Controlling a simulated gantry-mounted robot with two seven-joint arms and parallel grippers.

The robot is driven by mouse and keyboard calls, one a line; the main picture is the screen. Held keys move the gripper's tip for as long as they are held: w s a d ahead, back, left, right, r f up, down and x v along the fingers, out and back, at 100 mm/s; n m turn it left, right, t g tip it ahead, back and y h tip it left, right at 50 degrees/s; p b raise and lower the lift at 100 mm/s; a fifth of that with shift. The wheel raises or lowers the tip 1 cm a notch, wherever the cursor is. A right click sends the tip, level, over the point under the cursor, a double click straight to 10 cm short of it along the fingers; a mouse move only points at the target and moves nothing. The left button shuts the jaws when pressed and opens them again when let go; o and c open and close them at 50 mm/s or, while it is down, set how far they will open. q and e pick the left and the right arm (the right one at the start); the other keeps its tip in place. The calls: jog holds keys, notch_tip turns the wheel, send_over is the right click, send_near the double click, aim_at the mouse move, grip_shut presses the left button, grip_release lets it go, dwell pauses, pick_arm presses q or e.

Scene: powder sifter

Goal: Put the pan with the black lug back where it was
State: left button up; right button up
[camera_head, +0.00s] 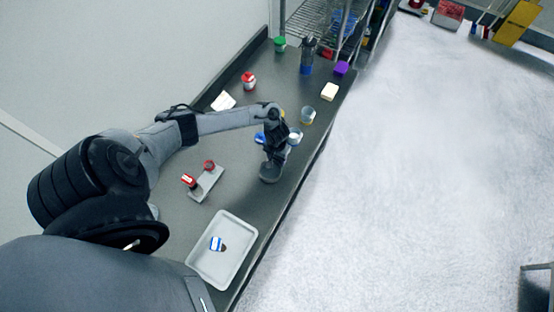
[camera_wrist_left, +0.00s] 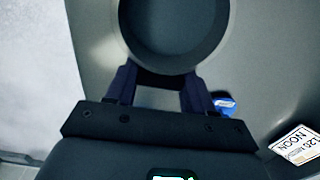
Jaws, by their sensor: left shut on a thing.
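A round, dark grey pan (camera_head: 270,173) is at my left gripper (camera_head: 273,158), near the right-hand edge of the dark counter. In the left wrist view the round pan (camera_wrist_left: 175,38) fills the top middle, with a dark, empty-looking inside. The fingers of my left gripper (camera_wrist_left: 160,82) reach its near rim and are shut on it. I cannot tell whether the pan touches the counter. My right gripper is in neither view.
A pale tray (camera_head: 196,262) holds a blue-and-white item. A small grey stand (camera_head: 206,188) carries red-topped things. A clear cup (camera_head: 308,116), cream block (camera_head: 329,91), red jar (camera_head: 248,82) and white card (camera_head: 223,101) stand farther back. Bare counter lies between tray and pan.

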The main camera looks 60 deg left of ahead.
pick_arm(q)
jog(key=shift+f, duration=0.85)
jog(key=o, duration=1.1)
jog(key=shift+f, duration=0.1)
